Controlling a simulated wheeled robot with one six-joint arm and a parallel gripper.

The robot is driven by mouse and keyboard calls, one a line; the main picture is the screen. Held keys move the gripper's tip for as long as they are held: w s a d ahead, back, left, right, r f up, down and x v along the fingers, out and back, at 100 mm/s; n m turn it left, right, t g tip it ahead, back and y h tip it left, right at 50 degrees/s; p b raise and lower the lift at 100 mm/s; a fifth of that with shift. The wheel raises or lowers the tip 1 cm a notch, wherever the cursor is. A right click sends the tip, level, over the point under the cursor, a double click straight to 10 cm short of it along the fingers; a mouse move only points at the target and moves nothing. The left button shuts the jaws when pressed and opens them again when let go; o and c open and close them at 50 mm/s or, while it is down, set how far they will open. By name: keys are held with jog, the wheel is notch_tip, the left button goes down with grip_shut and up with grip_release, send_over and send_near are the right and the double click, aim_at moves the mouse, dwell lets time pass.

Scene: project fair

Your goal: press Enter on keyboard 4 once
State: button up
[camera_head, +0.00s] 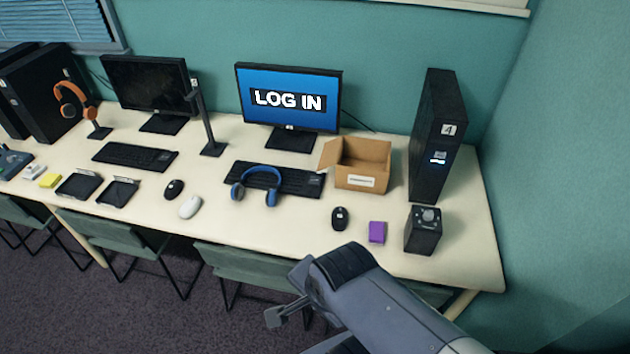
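A black keyboard (300,180) lies in front of the monitor (288,105) that shows LOG IN. I take it for keyboard 4, as the black tower (430,150) to its right bears a 4; any number on the keyboard is too small to read. Blue headphones (263,176) lie against its front and cover part of its left half. The Enter key cannot be picked out. My gripper (283,314) is at the bottom of the picture, in front of the table edge and apart from the keyboard. The arm hides much of it, so its opening is unclear.
An open cardboard box (362,164) stands just right of the keyboard. A black mouse (339,218), a purple block (376,232) and a black speaker-like box (423,231) are near the front edge. A second keyboard (135,156) is further left. Chairs (245,262) stand below the table.

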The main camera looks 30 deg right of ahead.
grip_shut()
dwell(1.1)
